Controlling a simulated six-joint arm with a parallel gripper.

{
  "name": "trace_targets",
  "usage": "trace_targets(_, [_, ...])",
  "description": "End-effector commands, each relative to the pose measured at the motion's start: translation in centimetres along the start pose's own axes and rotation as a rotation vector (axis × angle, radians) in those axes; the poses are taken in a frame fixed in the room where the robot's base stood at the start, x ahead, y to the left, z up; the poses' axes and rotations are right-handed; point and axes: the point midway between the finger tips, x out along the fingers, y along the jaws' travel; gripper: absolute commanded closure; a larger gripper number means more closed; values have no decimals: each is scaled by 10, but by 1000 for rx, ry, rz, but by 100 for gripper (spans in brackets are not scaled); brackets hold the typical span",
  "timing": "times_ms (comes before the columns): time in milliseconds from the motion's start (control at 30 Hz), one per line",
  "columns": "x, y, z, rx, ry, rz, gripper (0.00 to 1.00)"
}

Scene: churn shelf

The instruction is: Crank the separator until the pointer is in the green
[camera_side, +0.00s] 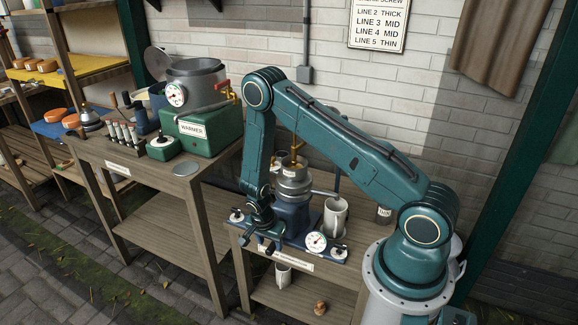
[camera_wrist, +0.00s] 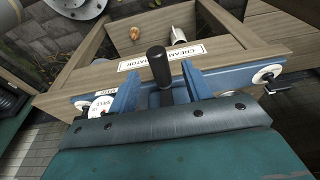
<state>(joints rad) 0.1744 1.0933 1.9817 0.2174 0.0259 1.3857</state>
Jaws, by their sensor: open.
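The separator (camera_side: 292,188) has a metal bowl on a blue body and stands on the low wooden bench. Its white round gauge (camera_side: 316,242) sits on the blue base at the front right; the pointer's reading is too small to tell. My gripper (camera_side: 268,243) is low in front of the separator. In the wrist view its two blue fingers are apart, one on each side of an upright black crank handle (camera_wrist: 158,66). I cannot tell whether either finger touches the handle. In the side view my arm hides part of the separator and the handle.
A grey metal cup (camera_side: 335,217) stands right of the separator, close to my arm. A higher bench at left holds a green warmer (camera_side: 203,130) with a pot, and several vials. A white cup (camera_side: 283,275) and a small brown object (camera_side: 320,308) lie on the lower shelf.

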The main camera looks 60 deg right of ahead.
Motion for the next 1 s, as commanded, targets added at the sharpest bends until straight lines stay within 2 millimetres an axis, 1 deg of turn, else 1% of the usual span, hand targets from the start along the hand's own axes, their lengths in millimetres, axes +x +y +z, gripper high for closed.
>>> trace_targets(667, [34,0,0,0,0,1,51])
trace_targets(1000, [36,1,0,0,0,1,51])
